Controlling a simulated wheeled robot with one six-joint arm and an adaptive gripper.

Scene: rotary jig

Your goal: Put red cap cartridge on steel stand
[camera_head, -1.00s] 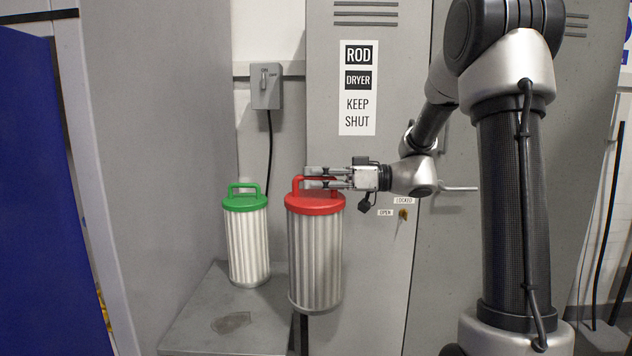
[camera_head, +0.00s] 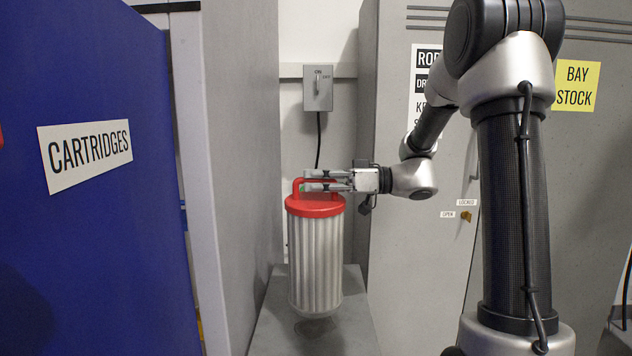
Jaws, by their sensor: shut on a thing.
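The red cap cartridge (camera_head: 315,255) is a pleated pale cylinder with a red lid and red handle, hanging upright. My gripper (camera_head: 306,181) is shut on its red handle, coming from the right. The steel stand (camera_head: 355,322) is a low grey block with a dark patch on its top, behind and below the cartridge in the picture. I cannot tell whether the cartridge's bottom is over the stand top or in front of it.
A blue panel (camera_head: 100,230) labelled CARTRIDGES and a grey cabinet side (camera_head: 240,150) stand left of the stand. A grey rod dryer cabinet (camera_head: 400,260) stands to its right. A switch box (camera_head: 318,88) with a cable is on the wall behind.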

